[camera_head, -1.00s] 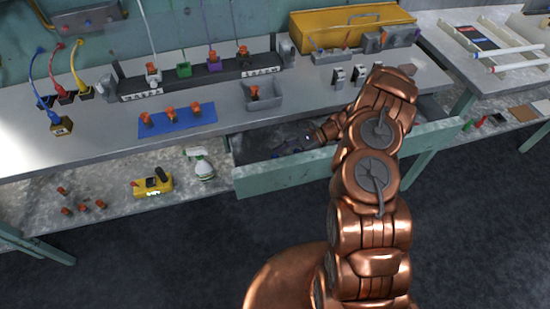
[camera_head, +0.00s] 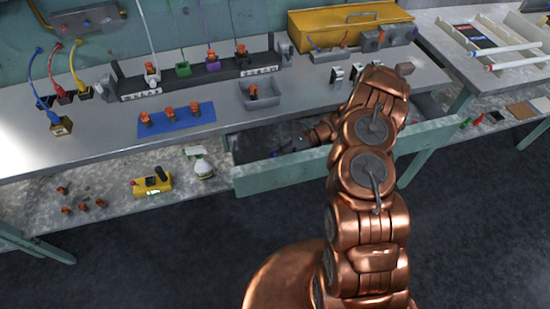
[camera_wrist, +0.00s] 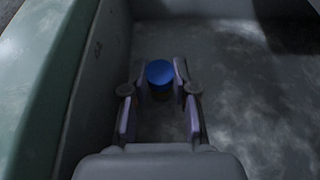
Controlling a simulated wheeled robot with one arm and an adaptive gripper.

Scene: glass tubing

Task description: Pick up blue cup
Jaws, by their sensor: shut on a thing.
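The blue cup (camera_wrist: 160,74) shows in the wrist view as a round blue top with a dark side below it. It sits between the two fingers of my gripper (camera_wrist: 160,88), close to the drawer's side wall. My gripper is shut on it, one finger on each side. The cup's lower part is dark and partly hidden by the fingers. In the head view my gripper (camera_head: 290,147) is small and dark inside the open drawer (camera_head: 280,176), and I cannot make out the cup clearly there.
The drawer's front wall stands close to my gripper, and its floor (camera_wrist: 250,100) is bare on the right. The bench top (camera_head: 90,150) is above, with a blue mat (camera_head: 177,119) and a grey bin (camera_head: 261,95). A spray bottle (camera_head: 199,163) and yellow device (camera_head: 151,183) are left of the drawer.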

